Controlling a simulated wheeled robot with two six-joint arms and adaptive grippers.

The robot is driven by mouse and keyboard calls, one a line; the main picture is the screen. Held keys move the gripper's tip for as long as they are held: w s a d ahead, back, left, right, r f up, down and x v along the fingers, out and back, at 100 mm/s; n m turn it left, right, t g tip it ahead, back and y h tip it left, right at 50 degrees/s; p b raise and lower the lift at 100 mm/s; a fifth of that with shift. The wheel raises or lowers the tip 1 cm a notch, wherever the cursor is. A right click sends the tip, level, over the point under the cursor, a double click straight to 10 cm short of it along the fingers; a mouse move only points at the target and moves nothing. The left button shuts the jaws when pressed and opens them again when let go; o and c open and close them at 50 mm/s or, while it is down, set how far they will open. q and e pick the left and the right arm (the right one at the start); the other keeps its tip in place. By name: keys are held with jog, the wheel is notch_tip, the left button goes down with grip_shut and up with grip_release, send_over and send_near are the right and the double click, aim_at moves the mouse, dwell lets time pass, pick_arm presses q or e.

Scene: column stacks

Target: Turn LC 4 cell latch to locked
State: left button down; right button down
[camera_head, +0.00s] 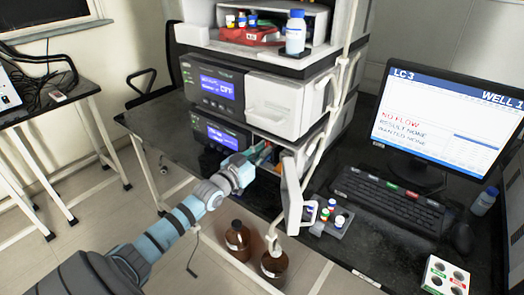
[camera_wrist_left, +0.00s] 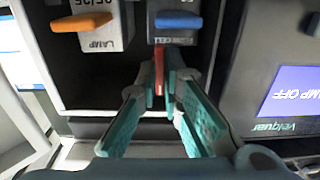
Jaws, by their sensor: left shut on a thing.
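My left gripper (camera_head: 262,154) reaches into the open front bay of the lower instrument (camera_head: 215,134) in the head view. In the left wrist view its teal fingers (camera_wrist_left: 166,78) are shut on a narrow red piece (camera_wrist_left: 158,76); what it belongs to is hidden. Just beyond the fingertips is a blue latch (camera_wrist_left: 178,20) lying crosswise on a block labelled CELL. An orange latch (camera_wrist_left: 80,22) lies crosswise on a block labelled LAMP, left of it. The fingers appear apart from both latches. My right gripper is not in view.
The bay's pale door (camera_head: 292,197) hangs open right of my gripper. Brown bottles (camera_head: 237,240) stand below. A vial rack (camera_head: 331,217), keyboard (camera_head: 390,198) and monitor (camera_head: 446,112) reading LC 3 and NO FLOW are to the right. The instrument's display (camera_wrist_left: 296,95) reads lamp off.

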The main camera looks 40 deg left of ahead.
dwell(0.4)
pick_arm(q)
jog(key=c, duration=1.7)
grip_release()
